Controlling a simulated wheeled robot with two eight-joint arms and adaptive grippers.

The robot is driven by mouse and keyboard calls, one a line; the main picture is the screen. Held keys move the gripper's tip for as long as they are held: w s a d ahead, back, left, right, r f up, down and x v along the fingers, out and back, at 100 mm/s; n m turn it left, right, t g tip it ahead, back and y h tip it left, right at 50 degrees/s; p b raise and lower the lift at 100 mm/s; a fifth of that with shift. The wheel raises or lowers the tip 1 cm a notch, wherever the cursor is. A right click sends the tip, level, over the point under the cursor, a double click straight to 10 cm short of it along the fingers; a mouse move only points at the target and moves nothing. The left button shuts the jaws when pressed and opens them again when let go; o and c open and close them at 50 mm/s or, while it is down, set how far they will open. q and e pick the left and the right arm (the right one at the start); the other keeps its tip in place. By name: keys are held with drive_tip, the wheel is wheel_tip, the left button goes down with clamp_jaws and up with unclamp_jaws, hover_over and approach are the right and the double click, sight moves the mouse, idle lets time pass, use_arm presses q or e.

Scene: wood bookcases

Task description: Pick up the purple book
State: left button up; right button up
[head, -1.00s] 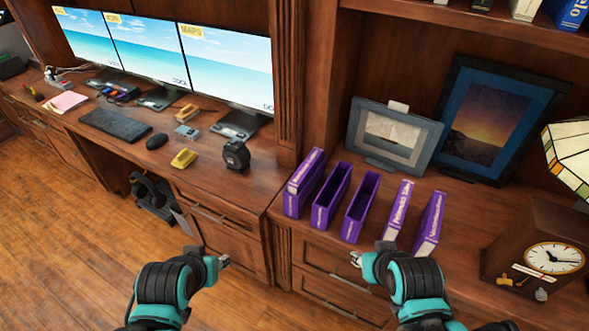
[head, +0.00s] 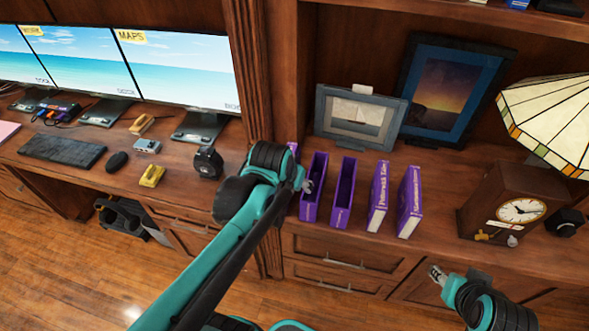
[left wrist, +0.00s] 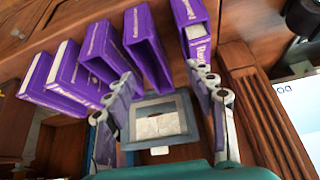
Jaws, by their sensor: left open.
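Several purple books and slipcases stand in a row on the right desk section. Two look like hollow cases, one (head: 314,188) beside my left gripper and another (head: 343,193) to its right. Two filled purple books (head: 378,198) (head: 409,202) stand further right. The leftmost purple book (left wrist: 196,32) is mostly hidden by my left arm in the head view. My left gripper (head: 304,183) is at the row's left end; in the left wrist view its fingers (left wrist: 165,85) are spread and empty, apart from the books. My right gripper (head: 438,275) hangs before the drawers, its jaws unclear.
Framed pictures (head: 360,120) (head: 452,92) lean behind the row. A clock (head: 505,205) and a stained-glass lamp (head: 550,115) stand to the right. A black tape measure (head: 207,163) and yellow stapler (head: 151,175) lie left. A wooden pillar (head: 248,70) divides the sections.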

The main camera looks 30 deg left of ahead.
use_arm(q)
drive_tip(key=shift+n+g, duration=0.5)
drive_tip(key=shift+g, duration=0.2)
drive_tip(key=w+a+p, duration=0.1)
drive_tip(key=w+a, duration=0.1)
drive_tip(key=w+a+p, duration=0.1)
drive_tip(key=w+a, duration=0.2)
drive_tip(key=w+a+p, duration=0.2)
drive_tip(key=a, duration=0.1)
drive_tip(key=shift+w+f, duration=0.3)
drive_tip(key=shift+w, duration=0.1)
drive_tip(key=b+x, duration=0.3)
drive_tip(key=x, duration=0.5)
drive_tip(key=shift+w+a+f, duration=0.1)
drive_tip(key=shift+w+a, duration=0.1)
drive_tip(key=shift+w, duration=0.05)
use_arm(e)
drive_tip(key=shift+s+d+r, duration=0.1)
drive_tip(key=shift+d+r, duration=0.1)
drive_tip(key=shift+r, duration=0.8)
use_arm(q)
clamp_jaws()
